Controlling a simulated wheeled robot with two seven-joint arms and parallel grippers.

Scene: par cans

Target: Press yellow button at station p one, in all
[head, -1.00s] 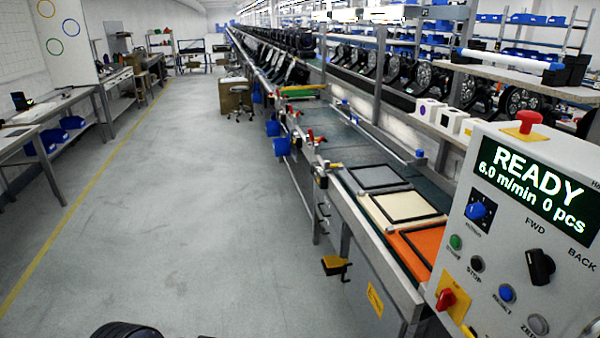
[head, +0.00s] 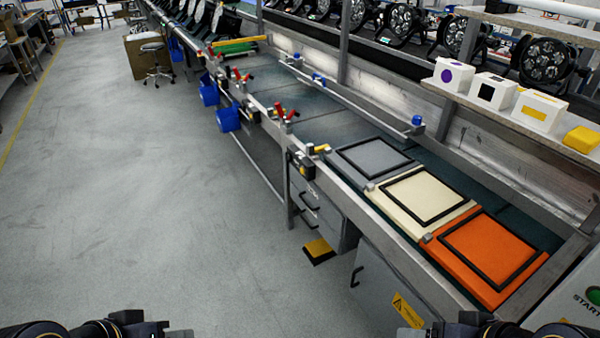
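A small yellow piece (head: 321,148) sits on the front rail of the conveyor line, beside a dark fitting near the grey panel; whether it is a button is too small to tell. No station label is readable. My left gripper (head: 165,330) shows at the bottom left edge, cut off by the frame. My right gripper (head: 425,331) shows at the bottom, right of the middle, also cut off. Both are well short of the rail, apart from everything, and their finger gaps cannot be made out.
Grey (head: 373,157), cream (head: 425,195) and orange (head: 490,255) framed panels lie on the line. Red-handled clamps (head: 285,113) and blue bins (head: 228,118) line the front edge. A black-and-yellow pedal (head: 318,251) is on the floor. White boxes (head: 540,110) stand on the shelf. Floor at left is clear.

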